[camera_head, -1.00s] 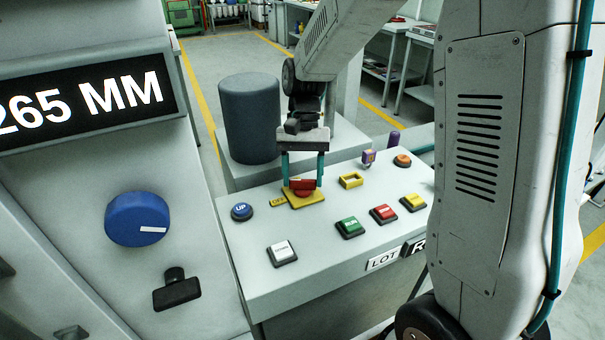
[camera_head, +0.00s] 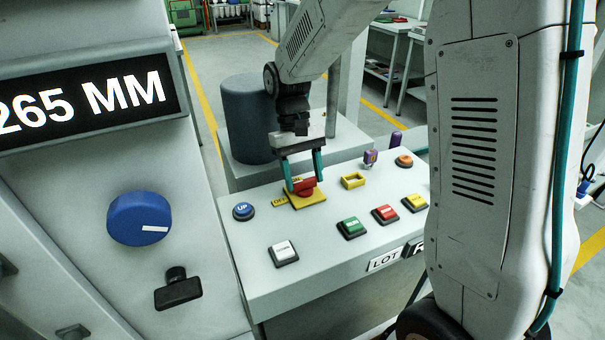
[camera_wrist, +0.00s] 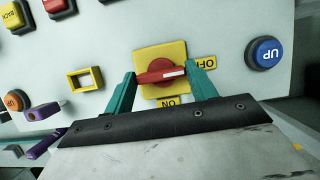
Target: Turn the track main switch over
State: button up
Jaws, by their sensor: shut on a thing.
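The main switch is a red rotary handle (camera_head: 304,186) on a yellow square plate (camera_head: 312,201) on the sloping panel. In the wrist view, the handle (camera_wrist: 155,74) lies nearly crosswise, its white mark pointing right toward the OFF label (camera_wrist: 205,62). The ON label (camera_wrist: 168,103) is below the plate. My gripper (camera_head: 306,182) has its teal fingers at the two ends of the handle and is shut on it. In the wrist view, my gripper (camera_wrist: 163,80) spans the handle lengthwise.
A blue UP button (camera_head: 243,211) and a white button (camera_head: 283,253) are left of the switch. A yellow frame (camera_head: 353,181), a purple padlock-like item (camera_head: 369,158) and green (camera_head: 352,228), red (camera_head: 385,214) and yellow (camera_head: 414,202) buttons are to the right. A dark cylinder (camera_head: 246,120) stands behind.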

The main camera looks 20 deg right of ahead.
jog(key=o, duration=1)
jog(key=v, duration=0.8)
jog(key=shift+f, duration=0.1)
jog(key=s+d+r+t, duration=0.1)
jog(key=s+t, duration=0.1)
jog(key=s, duration=0.6)
jog(key=s+d+r+t, duration=0.1)
jog(key=s+r+t, duration=0.1)
jog(key=s, duration=0.7)
jog(key=s+d+r+t, duration=0.1)
jog(key=s+t, duration=0.1)
jog(key=s, duration=0.6)
jog(key=shift+s+r, duration=0.4)
